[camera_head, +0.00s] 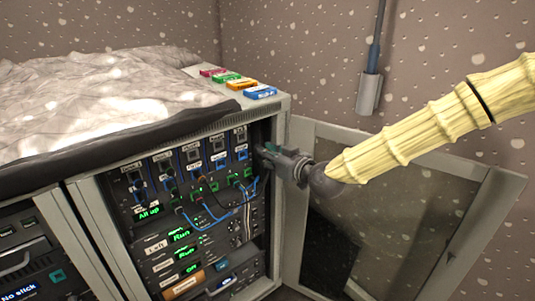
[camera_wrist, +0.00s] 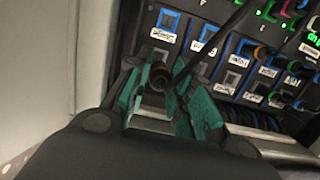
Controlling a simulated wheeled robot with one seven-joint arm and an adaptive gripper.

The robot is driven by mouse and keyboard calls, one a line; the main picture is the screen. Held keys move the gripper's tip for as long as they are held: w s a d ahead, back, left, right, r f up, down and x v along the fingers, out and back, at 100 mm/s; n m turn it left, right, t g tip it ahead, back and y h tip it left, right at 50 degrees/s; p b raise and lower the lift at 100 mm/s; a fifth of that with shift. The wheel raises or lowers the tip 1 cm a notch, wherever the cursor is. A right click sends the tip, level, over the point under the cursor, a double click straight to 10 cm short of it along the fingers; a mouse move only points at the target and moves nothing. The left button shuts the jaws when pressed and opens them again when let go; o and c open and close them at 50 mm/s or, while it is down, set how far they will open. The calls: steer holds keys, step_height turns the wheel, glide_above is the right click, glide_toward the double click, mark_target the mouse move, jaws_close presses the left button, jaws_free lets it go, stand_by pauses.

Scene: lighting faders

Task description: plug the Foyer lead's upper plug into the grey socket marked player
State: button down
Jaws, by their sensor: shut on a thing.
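My gripper (camera_head: 270,155) is at the right edge of the rack front. A black lead (camera_wrist: 213,45) runs from near the fingers up to the right across the panel. I cannot read a lead name on it, so I cannot confirm it is the Foyer lead. Grey-fronted sockets (camera_wrist: 232,80) and blue-framed sockets (camera_wrist: 208,33) with white labels lie just beyond the fingers. The labels are too blurred to tell which is player.
The rack (camera_head: 195,205) holds several modules with blue leads (camera_head: 228,213) hanging across its front. An open glazed door (camera_head: 400,215) stands to the right, behind my arm. Coloured boxes (camera_head: 240,83) and a crumpled cloth (camera_head: 90,95) lie on top. Another rack (camera_head: 30,265) stands at left.

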steer(key=s+a, duration=1)
steer(key=a, duration=0.4)
stand_by(1.7)
steer(key=shift+w, duration=0.1)
stand_by(0.3)
steer(key=shift+w+a+p, duration=0.25)
steer(key=shift+w+p, duration=0.05)
steer(key=shift+w, duration=0.15)
steer(key=shift+r+x, duration=0.2)
steer(key=shift+x, duration=1.1)
steer(key=shift+r+x, duration=0.25)
steer(key=shift+x, duration=1)
steer(key=shift+w+a+p, duration=0.4)
steer(key=shift+p, duration=0.15)
stand_by(0.9)
